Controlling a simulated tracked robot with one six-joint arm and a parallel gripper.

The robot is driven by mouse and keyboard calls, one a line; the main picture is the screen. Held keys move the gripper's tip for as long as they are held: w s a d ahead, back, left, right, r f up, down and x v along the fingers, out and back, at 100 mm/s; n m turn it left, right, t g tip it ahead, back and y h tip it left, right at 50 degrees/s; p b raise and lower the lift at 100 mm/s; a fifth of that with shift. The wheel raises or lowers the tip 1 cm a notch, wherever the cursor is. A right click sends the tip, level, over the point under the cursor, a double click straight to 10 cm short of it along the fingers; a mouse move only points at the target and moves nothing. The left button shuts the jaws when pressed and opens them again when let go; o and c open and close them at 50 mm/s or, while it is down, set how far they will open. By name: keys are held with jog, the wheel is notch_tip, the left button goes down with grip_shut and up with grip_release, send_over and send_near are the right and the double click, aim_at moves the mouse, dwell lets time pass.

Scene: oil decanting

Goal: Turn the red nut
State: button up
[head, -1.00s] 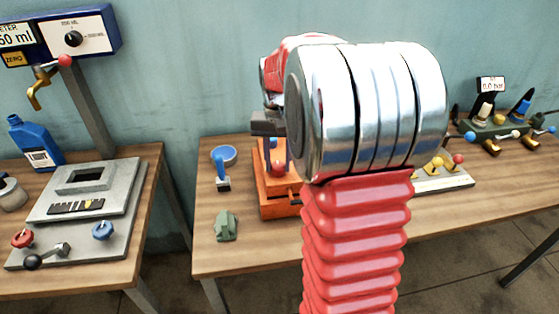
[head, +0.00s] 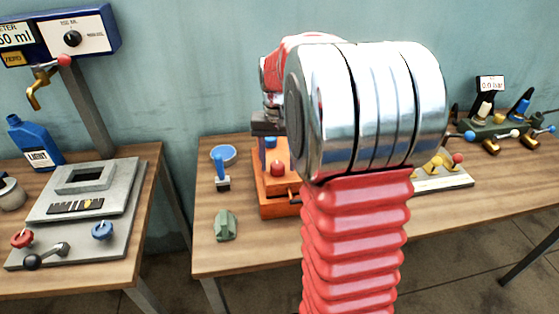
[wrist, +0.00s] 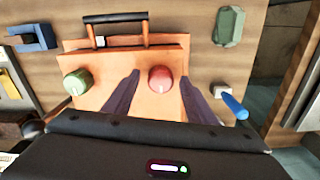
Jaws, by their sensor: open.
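The red nut (head: 277,168) is a round knob on the orange box (head: 280,207). In the wrist view, the red nut (wrist: 160,79) lies between the two dark fingertips of my gripper (wrist: 159,75), with a gap on both sides. My gripper is open and empty. Its height above the nut is hard to tell. My arm hides the right part of the box.
A green knob (wrist: 77,82) and a black handle (wrist: 115,18) are on the box. A blue-handled tool (head: 221,172) and a green faceted piece (head: 226,225) stand to its left on the table.

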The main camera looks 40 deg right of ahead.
aim_at(278, 164)
notch_tip(278, 164, up, 14)
dwell(0.7)
jog(key=shift+f, duration=0.1)
dwell(0.3)
